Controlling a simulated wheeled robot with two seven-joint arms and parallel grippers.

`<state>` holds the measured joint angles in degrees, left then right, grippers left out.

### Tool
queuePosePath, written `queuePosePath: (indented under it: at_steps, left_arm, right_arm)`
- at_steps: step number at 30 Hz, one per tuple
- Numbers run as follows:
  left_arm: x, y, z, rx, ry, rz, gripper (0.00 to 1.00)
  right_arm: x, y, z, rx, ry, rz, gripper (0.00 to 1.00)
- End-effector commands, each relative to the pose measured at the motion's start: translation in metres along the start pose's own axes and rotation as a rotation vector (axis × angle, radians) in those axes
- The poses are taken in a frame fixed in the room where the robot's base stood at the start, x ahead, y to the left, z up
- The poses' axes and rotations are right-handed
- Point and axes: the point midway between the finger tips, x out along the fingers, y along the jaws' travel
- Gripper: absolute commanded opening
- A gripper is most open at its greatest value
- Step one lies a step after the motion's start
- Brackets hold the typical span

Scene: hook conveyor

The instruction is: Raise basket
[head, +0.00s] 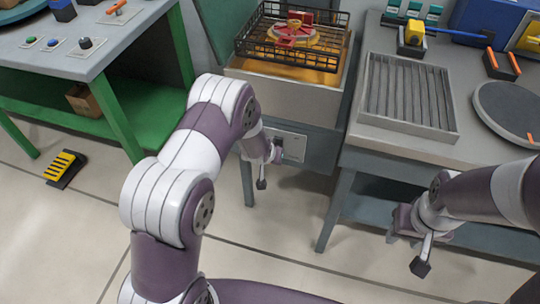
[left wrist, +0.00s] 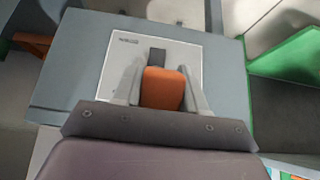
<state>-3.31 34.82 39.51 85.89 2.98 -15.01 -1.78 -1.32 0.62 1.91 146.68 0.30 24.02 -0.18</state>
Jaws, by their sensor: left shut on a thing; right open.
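The black wire basket (head: 334,62) sits on the orange-topped stand between the two benches, with a red and yellow part (head: 292,32) in it. My left gripper (head: 277,150) is at the pale control plate (head: 293,146) on the stand's front, below the basket. In the left wrist view, its fingers (left wrist: 163,90) are shut on an orange handle (left wrist: 162,88) in front of this plate (left wrist: 118,62). My right gripper (head: 394,236) is open and empty in front of the right bench, pointing down-left.
A ribbed grey tray (head: 448,139), a round dark disc (head: 512,108) and a yellow tool (head: 413,32) are on the right bench. The left green bench (head: 150,88) has buttons on top. A yellow-black pedal (head: 64,168) lies on the floor. The floor between is clear.

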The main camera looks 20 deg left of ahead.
Motion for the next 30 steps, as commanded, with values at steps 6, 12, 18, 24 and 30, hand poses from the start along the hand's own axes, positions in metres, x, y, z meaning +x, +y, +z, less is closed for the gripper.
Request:
queuePosePath:
  at_steps: [6, 12, 18, 24, 30]
  left_arm:
    - [-0.001, 0.0, -0.007, -0.001, 0.017, 0.0, 0.0]
    - [-0.001, 0.0, -0.007, -0.001, 0.016, 0.0, 0.57]
    - [-0.001, 0.0, -0.004, -0.001, 0.009, 0.0, 0.62]
    - [-0.008, 0.0, -0.004, 0.0, 0.007, 0.0, 0.62]
    - [-0.05, 0.0, -0.005, 0.0, 0.008, 0.0, 0.62]
  right_arm:
    - [0.0, 0.0, 0.0, 0.0, 0.0, 0.0, 0.43]
    - [0.0, 0.0, 0.0, 0.0, 0.0, 0.0, 0.43]
    - [0.0, 0.0, 0.0, 0.0, 0.0, 0.0, 0.43]
    - [-0.002, 0.0, 0.0, 0.0, 0.0, 0.0, 0.43]
    - [-0.011, 0.0, -0.001, 0.0, 0.0, 0.0, 0.43]
